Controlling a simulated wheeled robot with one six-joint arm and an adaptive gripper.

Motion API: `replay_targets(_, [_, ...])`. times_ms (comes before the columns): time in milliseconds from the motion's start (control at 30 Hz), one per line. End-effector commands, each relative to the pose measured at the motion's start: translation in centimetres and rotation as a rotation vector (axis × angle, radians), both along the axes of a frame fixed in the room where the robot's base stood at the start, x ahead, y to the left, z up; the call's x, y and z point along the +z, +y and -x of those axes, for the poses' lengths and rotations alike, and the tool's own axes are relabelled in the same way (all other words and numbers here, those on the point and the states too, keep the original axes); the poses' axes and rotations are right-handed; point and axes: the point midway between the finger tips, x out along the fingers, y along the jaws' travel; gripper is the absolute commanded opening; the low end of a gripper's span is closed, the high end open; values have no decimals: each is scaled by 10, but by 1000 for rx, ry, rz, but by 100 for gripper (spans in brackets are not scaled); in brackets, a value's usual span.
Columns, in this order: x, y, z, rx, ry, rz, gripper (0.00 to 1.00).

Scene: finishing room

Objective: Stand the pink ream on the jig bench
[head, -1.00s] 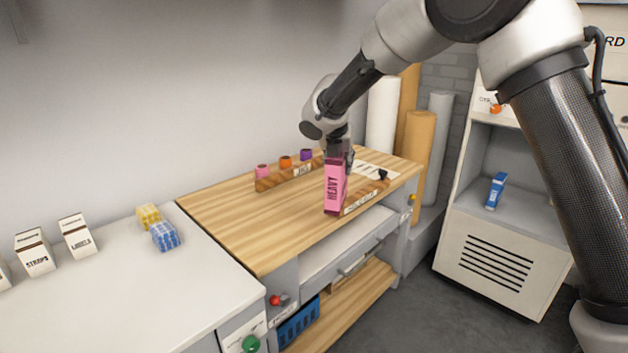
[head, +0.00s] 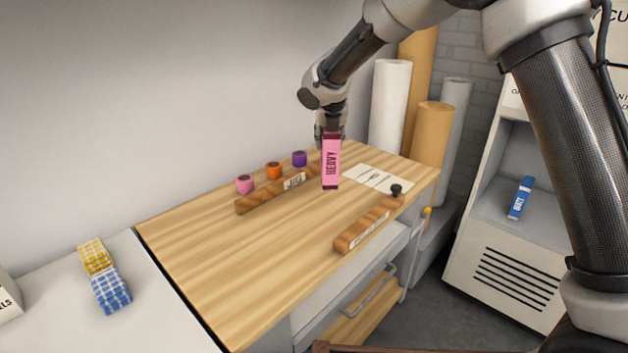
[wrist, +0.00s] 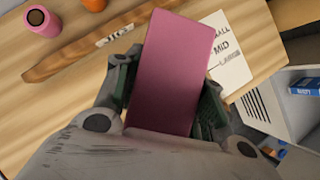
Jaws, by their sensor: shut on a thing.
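The pink ream (head: 330,167), marked HEAVY, is held upright over the jig bench (head: 220,250), a wooden top. My gripper (head: 330,136) is shut on its upper end. In the wrist view the pink ream (wrist: 176,70) sits between the two fingers of my gripper (wrist: 165,100). In the head view its lower end is near the wooden JIGS rail and the white card. I cannot tell whether its bottom touches the bench.
A JIGS rail (head: 270,192) stands behind, with pink (head: 244,185), orange (head: 274,171) and purple (head: 299,159) rolls near it. A front wooden rail (head: 366,226) has a black knob (head: 396,190). A white card (head: 378,179) lies between. The bench's left part is clear.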

Motion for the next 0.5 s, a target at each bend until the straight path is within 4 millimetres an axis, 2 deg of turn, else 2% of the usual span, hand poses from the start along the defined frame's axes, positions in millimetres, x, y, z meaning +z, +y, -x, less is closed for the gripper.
replay_targets(200, [-39,-1,0,0,2,2,0])
replay_targets(500, [-72,0,1,2,3,1,0])
